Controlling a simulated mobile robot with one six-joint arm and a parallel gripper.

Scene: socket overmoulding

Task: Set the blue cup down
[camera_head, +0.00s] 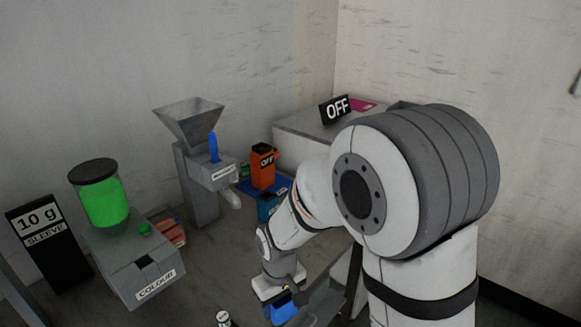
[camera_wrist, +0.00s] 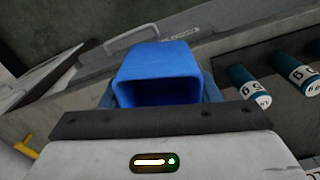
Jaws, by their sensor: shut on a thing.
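The blue cup (camera_wrist: 158,68) is in the middle of the wrist view, with its dark open mouth facing the camera. My gripper (camera_wrist: 160,110) is shut on it; its dark jaw bar crosses in front of the cup's near side. In the head view, the blue cup (camera_head: 284,311) shows at the bottom edge, just below my gripper (camera_head: 275,290). The cup's underside is hidden, and I cannot tell whether it touches a surface.
Teal cylinders with white number labels (camera_wrist: 296,72) lie at the right in the wrist view. A sleeve sign (camera_head: 47,242) stands at left.

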